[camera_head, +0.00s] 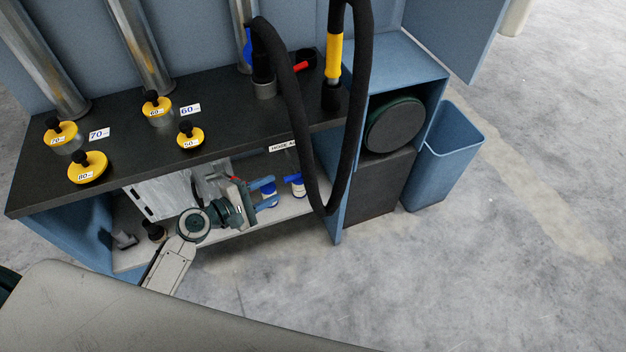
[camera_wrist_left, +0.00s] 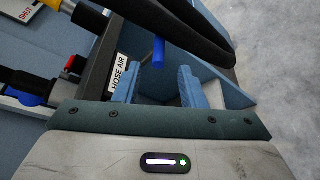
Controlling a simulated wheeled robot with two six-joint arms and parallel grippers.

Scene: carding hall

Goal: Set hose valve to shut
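My left gripper (camera_head: 274,191) is in front of the counter, below the HOSE AIR label (camera_head: 283,146). In the left wrist view its two blue fingers (camera_wrist_left: 160,82) stand apart with nothing between them. A blue cylindrical handle (camera_wrist_left: 159,52) shows just beyond the fingertips, beside the HOSE AIR label (camera_wrist_left: 119,88); it looks like the hose valve's handle. The fingers seem apart from it. My right gripper is not in view.
The hose loops down past the counter's front edge, near my left gripper. Yellow discs (camera_head: 87,167) with black knobs sit on the countertop (camera_head: 225,115). A blue bin (camera_head: 445,160) stands right; the floor in front is clear.

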